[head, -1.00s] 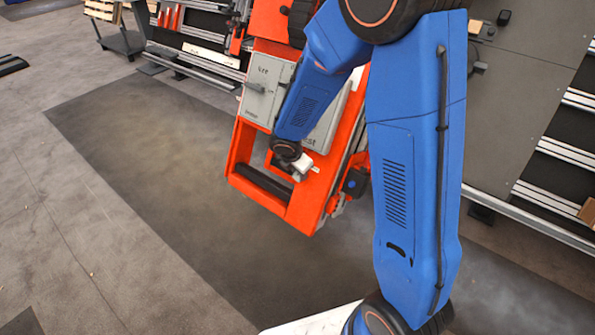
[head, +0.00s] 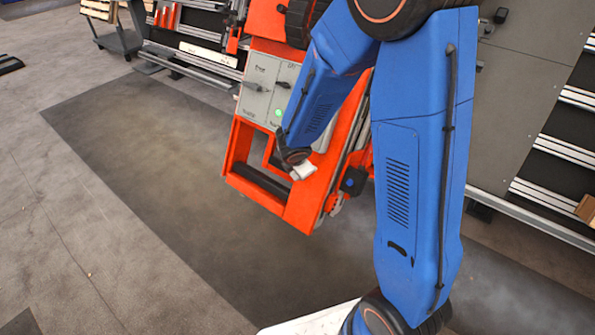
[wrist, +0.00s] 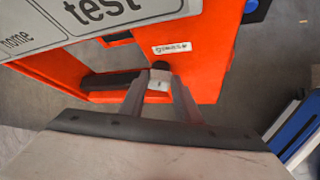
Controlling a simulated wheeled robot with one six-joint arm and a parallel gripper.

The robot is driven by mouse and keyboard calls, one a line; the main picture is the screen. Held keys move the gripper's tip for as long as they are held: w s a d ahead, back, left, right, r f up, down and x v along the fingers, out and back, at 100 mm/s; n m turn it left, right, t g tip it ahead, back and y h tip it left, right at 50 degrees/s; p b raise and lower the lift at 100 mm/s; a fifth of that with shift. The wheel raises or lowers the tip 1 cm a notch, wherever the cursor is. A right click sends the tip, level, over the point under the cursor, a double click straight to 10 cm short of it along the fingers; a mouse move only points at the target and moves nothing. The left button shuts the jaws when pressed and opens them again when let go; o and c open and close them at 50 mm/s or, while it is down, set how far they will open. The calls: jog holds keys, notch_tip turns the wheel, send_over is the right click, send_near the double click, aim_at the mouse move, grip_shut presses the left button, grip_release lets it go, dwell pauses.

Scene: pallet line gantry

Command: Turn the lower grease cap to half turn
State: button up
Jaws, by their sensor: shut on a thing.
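In the wrist view my gripper (wrist: 160,92) is shut on a small white cap (wrist: 159,83), which I take to be the lower grease cap. The cap has a small dark mark on its face, and a dark rounded part sits just above it. It is in front of the lower part of the orange frame (wrist: 207,72). The fingers hide the cap's sides, so its exact angle is hard to tell. In the head view the white wrist end of my arm (head: 302,171) is at the frame's lower part, and the fingertips cannot be made out.
A grey panel (head: 257,95) with lettering, dark switches and a green light (head: 278,112) is above my gripper. A dark bar (head: 262,183) crosses the frame's lower opening. A blue knob (head: 350,184) is to the right.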

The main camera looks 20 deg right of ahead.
jog(key=o, duration=1)
jog(key=shift+o, duration=0.2)
jog(key=shift+r, duration=0.1)
jog(key=v, duration=1.7)
jog(key=shift+r, duration=0.15)
